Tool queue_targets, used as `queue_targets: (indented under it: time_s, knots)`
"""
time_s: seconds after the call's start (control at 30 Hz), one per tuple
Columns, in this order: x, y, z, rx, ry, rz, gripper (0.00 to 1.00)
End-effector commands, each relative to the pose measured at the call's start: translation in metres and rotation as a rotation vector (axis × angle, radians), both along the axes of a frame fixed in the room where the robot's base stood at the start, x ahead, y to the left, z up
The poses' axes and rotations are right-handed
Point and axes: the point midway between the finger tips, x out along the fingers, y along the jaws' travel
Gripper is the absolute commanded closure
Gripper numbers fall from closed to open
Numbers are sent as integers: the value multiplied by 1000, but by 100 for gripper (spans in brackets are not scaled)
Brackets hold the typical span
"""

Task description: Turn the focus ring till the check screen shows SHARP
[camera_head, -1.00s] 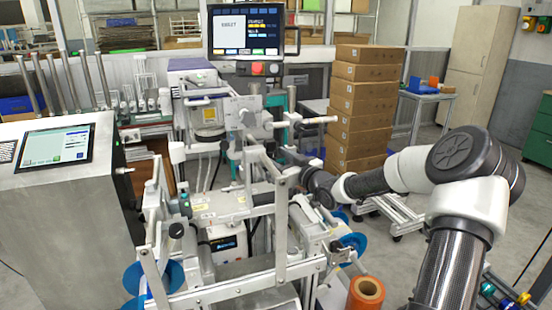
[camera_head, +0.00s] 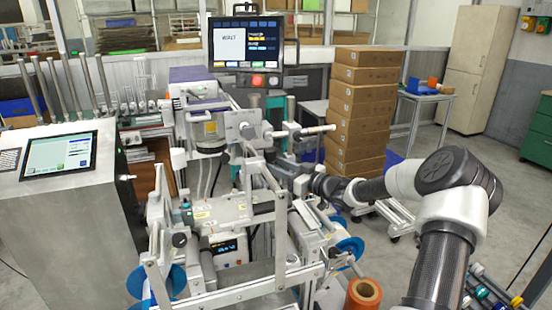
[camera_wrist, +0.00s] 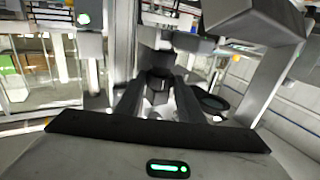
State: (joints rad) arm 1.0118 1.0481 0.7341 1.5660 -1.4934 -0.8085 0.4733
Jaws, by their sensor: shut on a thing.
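The check screen (camera_head: 246,42) stands high at the back of the machine in the head view. It has a white panel with a short dark word, too small to read surely, and a column of coloured lines beside it. In the wrist view my gripper (camera_wrist: 158,98) reaches forward with two dark fingers. It is shut on a dark, round part that appears to be the focus ring (camera_wrist: 158,76). The fingers hide part of it. In the head view, machine bars and my arm hide the ring and my fingertips.
A metal frame (camera_head: 235,290) with blue reels stands in front of my gripper. An orange roll (camera_head: 363,295) is near my arm at the lower right. A console with a lit display (camera_head: 58,155) is on the left, and stacked cartons (camera_head: 358,110) stand behind.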

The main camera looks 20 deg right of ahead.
Motion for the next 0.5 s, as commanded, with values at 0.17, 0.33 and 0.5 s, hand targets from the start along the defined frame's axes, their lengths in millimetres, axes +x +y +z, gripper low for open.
queue_targets:
  time_s: [0.17,0.33,0.5]
  knots:
    - [2,-2,5,-2,-3,54,88]
    - [1,-2,3,-1,-1,59,88]
    - [1,-2,3,-2,-2,58,61]
